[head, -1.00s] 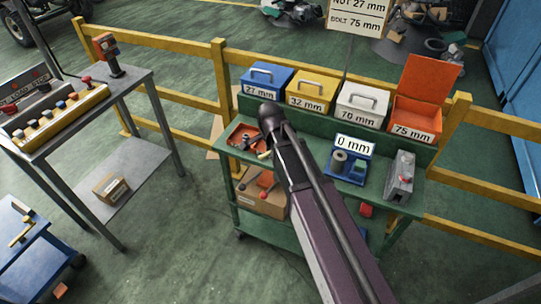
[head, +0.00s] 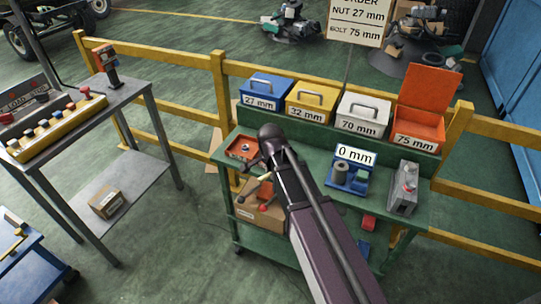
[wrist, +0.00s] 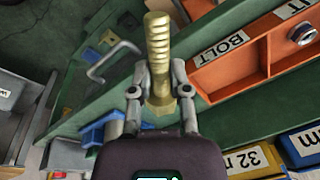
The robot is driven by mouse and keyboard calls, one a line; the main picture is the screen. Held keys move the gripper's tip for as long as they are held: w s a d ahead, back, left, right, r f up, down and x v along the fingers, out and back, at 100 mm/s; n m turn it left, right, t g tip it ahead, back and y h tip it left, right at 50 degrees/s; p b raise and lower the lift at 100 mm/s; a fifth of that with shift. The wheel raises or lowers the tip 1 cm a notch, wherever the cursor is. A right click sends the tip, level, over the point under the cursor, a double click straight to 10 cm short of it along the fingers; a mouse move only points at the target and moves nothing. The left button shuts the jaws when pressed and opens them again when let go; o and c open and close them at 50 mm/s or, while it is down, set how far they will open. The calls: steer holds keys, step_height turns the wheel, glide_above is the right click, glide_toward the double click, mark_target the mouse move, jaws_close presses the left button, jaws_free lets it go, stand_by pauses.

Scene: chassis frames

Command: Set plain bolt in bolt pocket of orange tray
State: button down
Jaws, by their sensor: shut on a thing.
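My gripper (wrist: 160,100) is shut on a brass-coloured threaded bolt (wrist: 158,45), with a finger on each side of it. The bolt's threaded end points to the top of the wrist view. The orange tray (head: 234,155) lies on the left end of the green bench top, and my gripper (head: 262,168) is just in front of it in the head view. In the wrist view the tray is at right, apart from the bolt in the picture. Its bolt pocket (wrist: 238,78), by the BOLT label, looks empty. A nut (wrist: 303,34) sits in the other pocket.
Blue (head: 266,90), yellow (head: 311,100) and white (head: 362,113) lidded boxes and an open orange box (head: 418,130) line the bench's back. A blue gauge (head: 347,178) reading 0 mm and a grey device (head: 404,188) stand at right. Yellow rails run behind.

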steer(key=w, duration=0.4)
steer(key=w+f, duration=0.1)
steer(key=w, duration=0.4)
steer(key=w+b, duration=0.1)
steer(key=w, duration=0.3)
steer(key=shift+w+a+f, duration=0.15)
steer(key=shift+w+a, duration=0.05)
steer(key=shift+a, duration=0.15)
steer(key=shift+w, duration=0.1)
steer(key=shift+w, duration=0.2)
steer(key=shift+w+f+b, duration=0.4)
steer(key=shift+f+b, duration=0.15)
steer(key=shift+b, duration=0.05)
steer(key=shift+f+b, duration=1.3)
steer(key=c, duration=0.6)
jaws_free()
steer(key=shift+f, duration=0.1)
steer(key=shift+r, duration=0.25)
steer(key=r+p, duration=0.4)
steer(key=s+r+p, duration=0.1)
steer(key=r+p, duration=0.2)
steer(key=p, duration=0.1)
steer(key=s+r+p, duration=0.1)
steer(key=r+p, duration=0.3)
steer(key=shift+r, duration=0.3)
